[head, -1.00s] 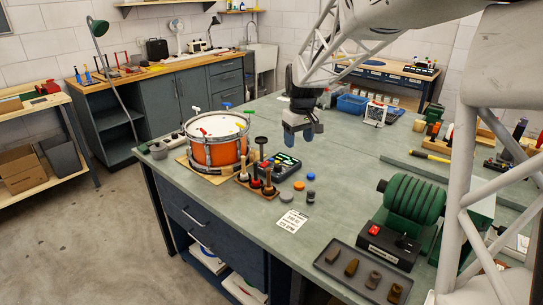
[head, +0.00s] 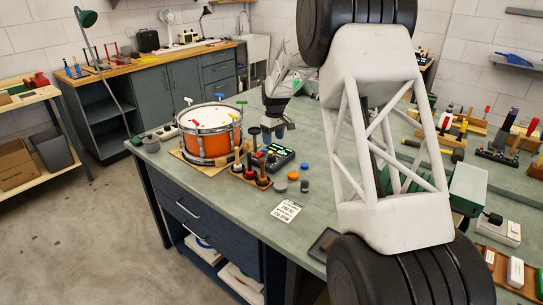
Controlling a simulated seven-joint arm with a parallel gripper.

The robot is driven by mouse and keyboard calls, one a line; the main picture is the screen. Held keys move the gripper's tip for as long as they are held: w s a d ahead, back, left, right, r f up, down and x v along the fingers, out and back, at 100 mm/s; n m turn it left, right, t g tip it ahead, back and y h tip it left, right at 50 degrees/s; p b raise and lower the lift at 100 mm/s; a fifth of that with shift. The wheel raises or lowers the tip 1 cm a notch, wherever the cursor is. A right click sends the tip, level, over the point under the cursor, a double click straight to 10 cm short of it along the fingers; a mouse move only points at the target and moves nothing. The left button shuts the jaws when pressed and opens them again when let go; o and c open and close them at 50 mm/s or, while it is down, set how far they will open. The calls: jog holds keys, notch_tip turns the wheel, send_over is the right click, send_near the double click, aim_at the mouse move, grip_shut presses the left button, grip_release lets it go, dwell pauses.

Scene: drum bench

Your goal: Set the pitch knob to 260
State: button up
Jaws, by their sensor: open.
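A dark electronic box (head: 274,158) with a green lit face and small coloured controls lies on the bench, right of the drum. Its pitch knob is too small to make out, and so is any setting. My gripper (head: 279,129) points down just above the far side of this box, apart from it as far as I can tell. It is open, with nothing seen between its blue-grey fingers. A white card (head: 285,210) with black print lies near the bench's front edge; its text is too small to read surely.
An orange drum (head: 210,140) stands on a board to the left. A wooden rack (head: 262,184) with dark upright tools stands close in front of the box. Small orange, blue and grey pucks (head: 293,175) sit right of it. My arm links hide much of the bench's right side.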

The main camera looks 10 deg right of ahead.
aim_at(272, 156)
jog(key=shift+w+a+f, duration=0.1)
jog(key=shift+w+f, duration=0.5)
jog(key=shift+f, duration=0.05)
jog(key=shift+f, duration=0.1)
jog(key=shift+s+a+f, duration=0.1)
jog(key=shift+f, duration=1.8)
jog(key=shift+s+a+f, duration=0.1)
jog(key=shift+f, duration=1.8)
jog(key=c, duration=0.9)
